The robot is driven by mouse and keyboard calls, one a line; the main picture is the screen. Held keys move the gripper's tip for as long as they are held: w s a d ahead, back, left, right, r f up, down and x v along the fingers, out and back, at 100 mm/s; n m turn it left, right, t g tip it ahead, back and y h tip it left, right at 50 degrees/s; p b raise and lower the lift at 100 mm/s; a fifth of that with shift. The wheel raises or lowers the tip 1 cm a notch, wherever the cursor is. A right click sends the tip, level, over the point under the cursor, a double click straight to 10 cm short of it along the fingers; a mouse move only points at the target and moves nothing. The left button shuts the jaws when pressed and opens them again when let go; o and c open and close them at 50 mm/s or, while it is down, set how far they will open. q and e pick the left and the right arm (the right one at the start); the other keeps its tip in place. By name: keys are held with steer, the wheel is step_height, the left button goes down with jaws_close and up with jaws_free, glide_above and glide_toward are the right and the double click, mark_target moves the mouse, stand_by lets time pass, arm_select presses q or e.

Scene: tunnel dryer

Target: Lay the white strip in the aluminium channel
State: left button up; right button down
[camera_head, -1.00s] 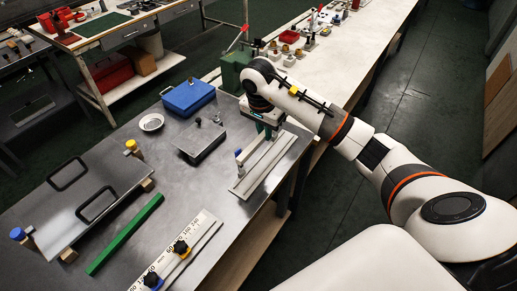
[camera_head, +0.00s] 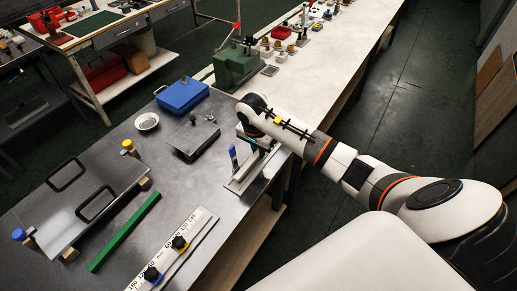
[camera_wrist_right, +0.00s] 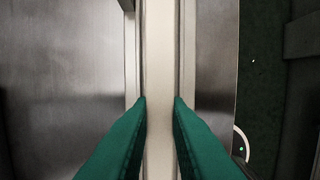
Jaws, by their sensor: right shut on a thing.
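The white strip (camera_wrist_right: 159,60) runs lengthwise through the middle of the right wrist view. My right gripper (camera_wrist_right: 160,102), with green fingers, is shut on it, one finger at each side. In the head view my right gripper (camera_head: 257,148) is over the far part of the aluminium channel (camera_head: 237,186), near the right edge of the metal table. Pale rails of the channel (camera_wrist_right: 133,60) run alongside the strip in the wrist view. I cannot tell whether the strip is seated or just above the channel. The strip is mostly hidden by my arm in the head view. My left gripper is not in view.
A blue-topped upright piece (camera_head: 233,156) stands beside the channel. The floor is to the right.

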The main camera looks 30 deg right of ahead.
mark_target(255, 155)
steer(key=shift+f+b, duration=0.4)
steer(key=shift+f, duration=0.15)
steer(key=c, duration=1.4)
jaws_free()
steer(key=shift+c, duration=0.2)
steer(key=shift+r+p, duration=0.35)
steer(key=shift+p, duration=0.05)
steer(key=shift+w+r+p, duration=0.15)
steer(key=shift+r+p, duration=0.3)
steer(key=shift+o, duration=0.3)
step_height(255, 155, up, 10)
steer(key=a+b, duration=0.1)
steer(key=b, duration=0.2)
steer(key=shift+s+a, duration=0.2)
steer(key=shift+s, duration=0.2)
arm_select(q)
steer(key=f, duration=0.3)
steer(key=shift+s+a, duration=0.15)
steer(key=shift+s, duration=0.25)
arm_select(e)
steer(key=shift+s+a+r, duration=0.15)
steer(key=shift+r, duration=0.7)
